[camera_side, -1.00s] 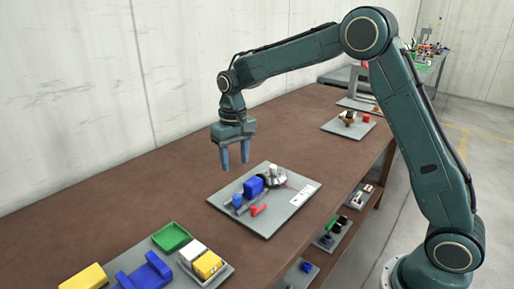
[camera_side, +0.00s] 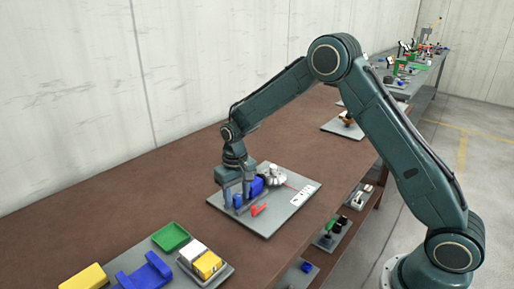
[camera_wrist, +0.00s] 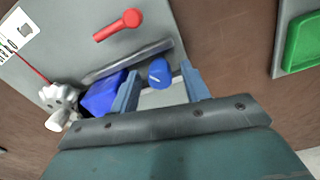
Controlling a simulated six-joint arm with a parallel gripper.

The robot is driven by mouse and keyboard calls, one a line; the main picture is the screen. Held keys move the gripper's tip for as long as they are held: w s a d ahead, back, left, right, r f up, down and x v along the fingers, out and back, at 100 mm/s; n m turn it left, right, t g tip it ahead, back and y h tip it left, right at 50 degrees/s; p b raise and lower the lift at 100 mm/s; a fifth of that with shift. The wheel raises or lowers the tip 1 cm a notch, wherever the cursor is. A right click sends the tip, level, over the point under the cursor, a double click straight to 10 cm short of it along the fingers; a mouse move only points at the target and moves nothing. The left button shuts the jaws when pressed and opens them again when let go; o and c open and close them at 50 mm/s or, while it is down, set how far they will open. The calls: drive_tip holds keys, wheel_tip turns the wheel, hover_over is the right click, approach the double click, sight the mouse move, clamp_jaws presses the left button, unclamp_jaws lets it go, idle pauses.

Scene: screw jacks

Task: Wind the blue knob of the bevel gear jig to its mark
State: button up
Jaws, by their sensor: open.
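The bevel gear jig stands on a grey plate (camera_side: 284,216) on the brown bench. Its blue knob (camera_wrist: 159,73) lies between the two fingers of my gripper (camera_wrist: 161,84) in the wrist view, with a dark mark on its face. My gripper is open, and gaps show between the knob and the fingers. In the side view my gripper (camera_side: 236,201) is down at the jig's left end, and the small blue knob (camera_side: 238,201) shows partly behind a finger. A blue block (camera_wrist: 103,94) and a pale bevel gear (camera_wrist: 60,97) sit beside it; the gear also shows in the side view (camera_side: 273,174).
A red pointer-shaped piece (camera_wrist: 119,24) lies on the plate near the rail. A white label (camera_side: 300,196) is at the plate's right. A green tray (camera_side: 171,237), a blue cradle (camera_side: 147,273) and a yellow block (camera_side: 207,264) stand front left. Bare bench lies behind the jig.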

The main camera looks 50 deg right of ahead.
drive_tip(key=shift+f, duration=0.4)
drive_tip(key=c, duration=1)
drive_tip(key=shift+n, duration=3.1)
drive_tip(key=o, duration=1)
